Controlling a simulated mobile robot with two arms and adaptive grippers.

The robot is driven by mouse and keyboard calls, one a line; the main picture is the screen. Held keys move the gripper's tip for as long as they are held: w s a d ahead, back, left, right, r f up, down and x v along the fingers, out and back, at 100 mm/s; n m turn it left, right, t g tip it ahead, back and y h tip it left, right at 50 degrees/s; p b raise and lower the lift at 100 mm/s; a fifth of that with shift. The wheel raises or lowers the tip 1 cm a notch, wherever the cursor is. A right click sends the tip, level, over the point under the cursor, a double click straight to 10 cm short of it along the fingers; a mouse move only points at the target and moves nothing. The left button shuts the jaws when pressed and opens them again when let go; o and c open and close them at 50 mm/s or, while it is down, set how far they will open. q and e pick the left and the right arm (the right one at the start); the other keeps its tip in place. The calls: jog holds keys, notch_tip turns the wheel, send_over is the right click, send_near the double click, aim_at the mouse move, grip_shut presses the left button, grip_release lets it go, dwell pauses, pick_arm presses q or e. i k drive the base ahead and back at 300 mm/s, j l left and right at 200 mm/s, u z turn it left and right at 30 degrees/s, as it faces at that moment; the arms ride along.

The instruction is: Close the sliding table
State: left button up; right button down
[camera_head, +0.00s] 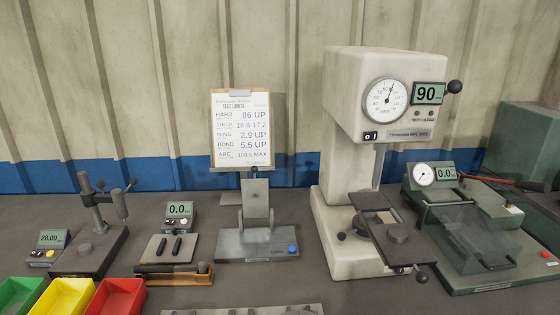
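A cream hardness tester (343,125) stands right of centre with a round dial and a display reading 90. The plate juts forward and to the right, out past the column and partly beyond the pale base. A dark ball knob (422,277) is at its front edge and another knob (342,236) is at its left. The plunger (378,165) comes down above the back part of the plate, behind the anvil. Neither of my grippers is in view.
A green machine with a clear guard (478,235) stands close to the plate's right. To the left are a grey stand (258,243) with a blue button, a small gauge (180,215), and a lever press (92,250). Coloured bins (118,298) are at front left.

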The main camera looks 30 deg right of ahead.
aim_at(399, 244)
jog(key=j+z, duration=0.1)
jog(key=z, duration=1.65)
jog(key=k+j+u, duration=0.1)
jog(key=u, duration=0.25)
jog(key=j, duration=0.1)
